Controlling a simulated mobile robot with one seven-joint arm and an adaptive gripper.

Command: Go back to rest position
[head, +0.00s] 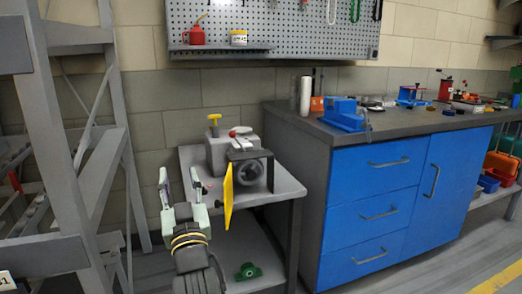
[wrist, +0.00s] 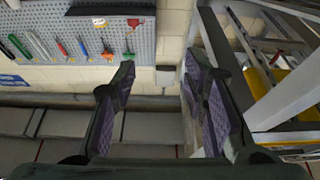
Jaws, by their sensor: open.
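My gripper (head: 180,187) is raised at the lower left of the head view, its fingers pointing up. Through the gap show a beige wall and a grey floor or ledge.
A grey metal frame (head: 103,150) stands close on the left. The side table holds a grey machine (head: 222,150) with a yellow plate (head: 228,196). A blue-drawer workbench (head: 372,170) stands to the right. A pegboard (head: 275,25) hangs behind.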

